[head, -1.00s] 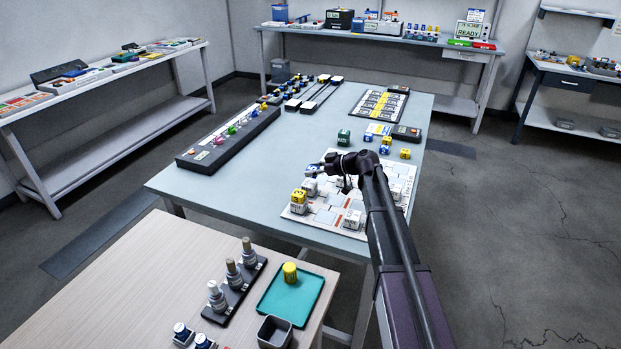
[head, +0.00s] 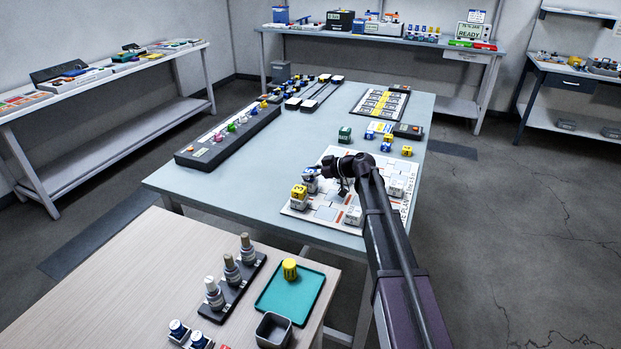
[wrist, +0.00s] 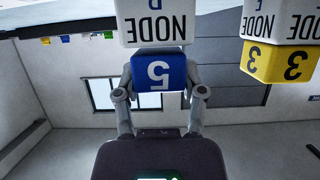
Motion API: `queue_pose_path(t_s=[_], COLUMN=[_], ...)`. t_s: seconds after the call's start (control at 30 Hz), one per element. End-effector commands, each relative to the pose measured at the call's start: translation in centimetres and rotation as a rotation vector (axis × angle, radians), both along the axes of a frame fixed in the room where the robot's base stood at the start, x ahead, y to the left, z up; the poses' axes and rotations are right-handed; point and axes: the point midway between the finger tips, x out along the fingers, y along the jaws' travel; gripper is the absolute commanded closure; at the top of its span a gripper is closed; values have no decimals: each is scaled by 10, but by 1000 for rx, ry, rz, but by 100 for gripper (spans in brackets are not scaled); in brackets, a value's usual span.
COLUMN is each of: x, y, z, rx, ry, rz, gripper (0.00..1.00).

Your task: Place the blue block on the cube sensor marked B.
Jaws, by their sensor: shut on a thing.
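My gripper (wrist: 158,105) is shut on the blue block (wrist: 160,72), which bears an upside-down 5 in the wrist view. In the head view the blue block (head: 309,172) is small and partly hidden by my gripper. In the wrist view, which looks inverted, a white cube marked NODE (wrist: 155,28) meets the blue block's edge, so the block is on or just above its top. Its letter is cut off by the frame edge, so I cannot tell whether it is B. This white cube (head: 312,185) also shows in the head view.
A yellow block marked 3 (wrist: 277,60) sits on a neighbouring NODE cube (wrist: 285,20), close beside. Other white cubes (head: 353,215) stand on the white board (head: 325,213). A green block (head: 344,134) and yellow blocks (head: 406,151) lie farther back. The table (head: 240,185) is clear left of the board.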

Motion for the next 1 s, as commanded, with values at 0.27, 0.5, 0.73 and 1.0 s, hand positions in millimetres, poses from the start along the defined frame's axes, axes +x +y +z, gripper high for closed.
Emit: queue_pose_path(t_s=[0.27,0.5,0.73,1.0], x=[0,0,0,0], y=[-1,-1,-1,-1], z=[-2,-5,-5,-5], rx=[0,0,0,0], ry=[1,1,1,1], rz=[-1,-1,-1,-1], gripper=[83,83,13,13])
